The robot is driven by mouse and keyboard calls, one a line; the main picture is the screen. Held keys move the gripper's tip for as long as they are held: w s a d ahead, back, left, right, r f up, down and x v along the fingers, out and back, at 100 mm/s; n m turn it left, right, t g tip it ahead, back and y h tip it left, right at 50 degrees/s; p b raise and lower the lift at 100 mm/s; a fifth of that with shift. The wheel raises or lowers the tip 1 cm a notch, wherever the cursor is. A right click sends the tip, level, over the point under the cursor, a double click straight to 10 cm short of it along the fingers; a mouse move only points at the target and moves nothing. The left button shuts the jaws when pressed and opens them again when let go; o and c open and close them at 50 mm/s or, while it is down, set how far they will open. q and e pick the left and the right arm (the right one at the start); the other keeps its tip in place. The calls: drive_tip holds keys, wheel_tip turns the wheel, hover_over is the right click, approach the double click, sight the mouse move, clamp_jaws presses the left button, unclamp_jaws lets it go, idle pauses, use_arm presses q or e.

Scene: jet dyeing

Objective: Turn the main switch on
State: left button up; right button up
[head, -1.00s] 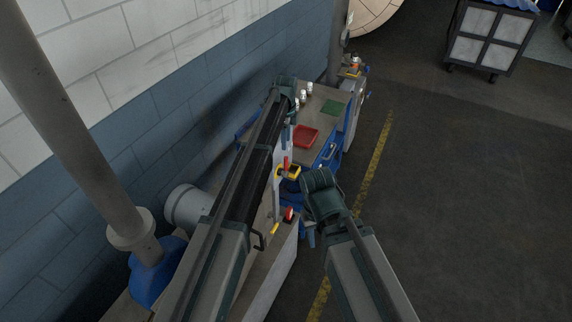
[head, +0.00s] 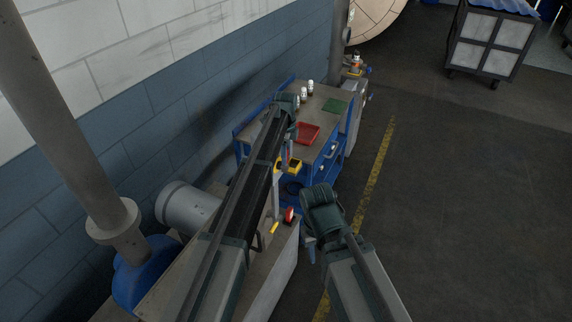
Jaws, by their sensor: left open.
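A yellow switch box (head: 292,168) with a red part shows at the upper end of the grey panel, in the middle of the head view. A round red knob (head: 290,215) sits lower on the panel. I cannot tell for sure which one is the main switch. My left gripper (head: 288,154) hangs down from the end of its arm, open, close above the yellow box. I cannot tell whether it touches it. My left arm hides much of the panel. My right gripper (head: 309,248) is lower, right of the red knob and apart from it, mostly hidden by its wrist.
A blue workbench (head: 329,152) with a red tray (head: 307,133), a green mat (head: 335,105) and small white-capped bottles stands beyond the panel. A blue wall and a grey pipe (head: 75,130) are at left.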

use_arm(q)
drive_tip(key=shift+f, duration=0.6)
clamp_jaws()
idle(1.1)
